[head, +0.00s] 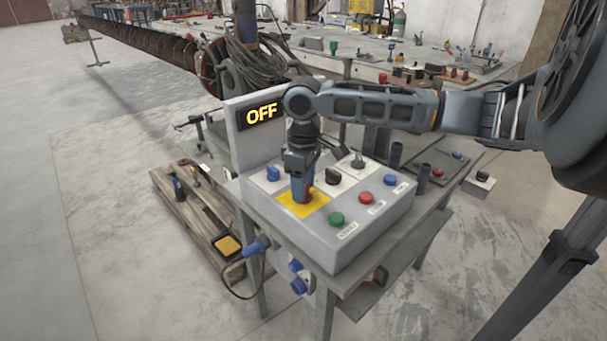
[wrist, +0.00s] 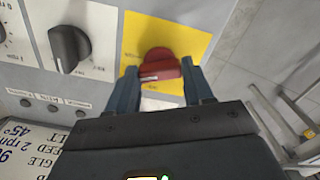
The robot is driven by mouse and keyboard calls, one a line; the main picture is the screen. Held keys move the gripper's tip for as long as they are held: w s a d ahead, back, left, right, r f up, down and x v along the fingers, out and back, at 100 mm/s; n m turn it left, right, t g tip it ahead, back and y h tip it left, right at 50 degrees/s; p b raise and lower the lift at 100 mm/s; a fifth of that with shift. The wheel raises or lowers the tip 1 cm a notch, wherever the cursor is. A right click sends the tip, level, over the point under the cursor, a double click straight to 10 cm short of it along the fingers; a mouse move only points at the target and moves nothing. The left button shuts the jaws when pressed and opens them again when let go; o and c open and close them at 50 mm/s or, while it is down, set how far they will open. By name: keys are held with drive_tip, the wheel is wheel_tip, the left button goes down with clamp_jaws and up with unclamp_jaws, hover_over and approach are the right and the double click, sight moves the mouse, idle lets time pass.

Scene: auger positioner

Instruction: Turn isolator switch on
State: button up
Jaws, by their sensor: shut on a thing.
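The isolator switch (wrist: 160,64) is a red rotary knob on a yellow plate (wrist: 188,36) in the wrist view. In the head view the yellow plate (head: 318,207) lies on the sloped top of a grey control box (head: 375,226), and the red knob is mostly hidden by my gripper. My gripper (head: 303,198) points down onto the knob. In the wrist view its two blue-grey fingers (wrist: 160,88) stand on either side of the red handle, shut on it. A display (head: 261,115) behind the box reads OFF in yellow.
A wooden pallet (head: 200,210) lies on the floor at left.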

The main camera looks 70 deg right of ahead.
drive_tip(key=m+p, duration=0.3)
drive_tip(key=m, duration=0.1)
drive_tip(key=shift+w+m, duration=0.1)
drive_tip(key=shift+m, duration=0.6)
drive_tip(key=o, duration=1)
drive_tip(key=shift+o, duration=0.2)
drive_tip(key=shift+r, duration=3.9)
